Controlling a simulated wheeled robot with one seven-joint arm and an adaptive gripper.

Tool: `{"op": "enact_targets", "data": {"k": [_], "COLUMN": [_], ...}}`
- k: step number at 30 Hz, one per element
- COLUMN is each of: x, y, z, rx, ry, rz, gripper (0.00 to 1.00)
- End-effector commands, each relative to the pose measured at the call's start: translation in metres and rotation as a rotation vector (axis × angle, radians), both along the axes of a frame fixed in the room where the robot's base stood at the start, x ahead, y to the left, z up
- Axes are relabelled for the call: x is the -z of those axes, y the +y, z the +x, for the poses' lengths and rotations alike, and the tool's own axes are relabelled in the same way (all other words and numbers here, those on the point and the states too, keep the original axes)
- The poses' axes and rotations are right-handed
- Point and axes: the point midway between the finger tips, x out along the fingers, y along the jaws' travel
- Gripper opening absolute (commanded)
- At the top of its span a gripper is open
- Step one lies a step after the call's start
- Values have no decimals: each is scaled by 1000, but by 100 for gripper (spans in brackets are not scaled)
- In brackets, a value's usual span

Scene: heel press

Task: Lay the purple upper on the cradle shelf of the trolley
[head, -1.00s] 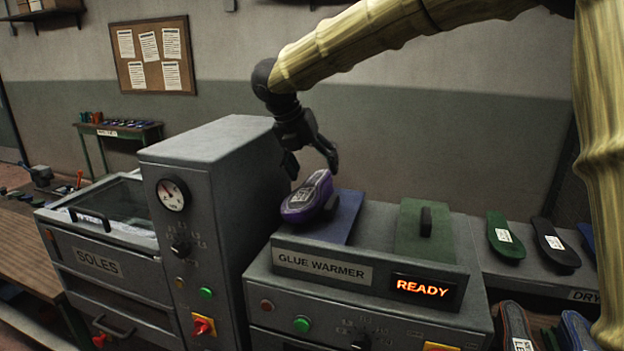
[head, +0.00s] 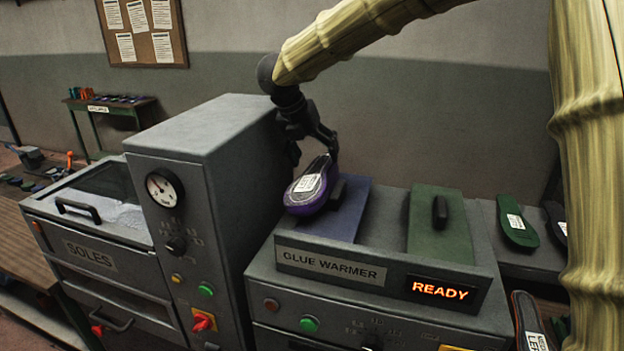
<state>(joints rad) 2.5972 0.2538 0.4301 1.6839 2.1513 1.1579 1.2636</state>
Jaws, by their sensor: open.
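The purple upper (head: 309,187), with a white label on its top, is at the left end of the glue warmer (head: 330,265), by the blue plate (head: 348,215). My gripper (head: 318,160) is open and reaches down right behind the upper. The upper hides part of the fingers, and I cannot tell whether they touch it. The trolley and its cradle shelf are not visible in this view.
The tall grey cabinet (head: 215,150) of the soles machine stands close left of my gripper. A green plate with a dark handle (head: 440,213) lies on the warmer's right. Soles (head: 516,222) lie on a rack farther right. A READY display (head: 440,290) is lit.

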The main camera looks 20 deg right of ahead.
Motion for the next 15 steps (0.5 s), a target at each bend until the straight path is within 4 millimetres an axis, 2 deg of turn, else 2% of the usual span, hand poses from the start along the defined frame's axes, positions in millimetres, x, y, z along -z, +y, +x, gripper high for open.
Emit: {"op": "enact_targets", "data": {"k": [5,15], "x": [7,43], "y": [-5,-18], "z": [0,4], "rx": [1,-3], "ry": [1,0], "rz": [-2,-2], "gripper": [79,79]}}
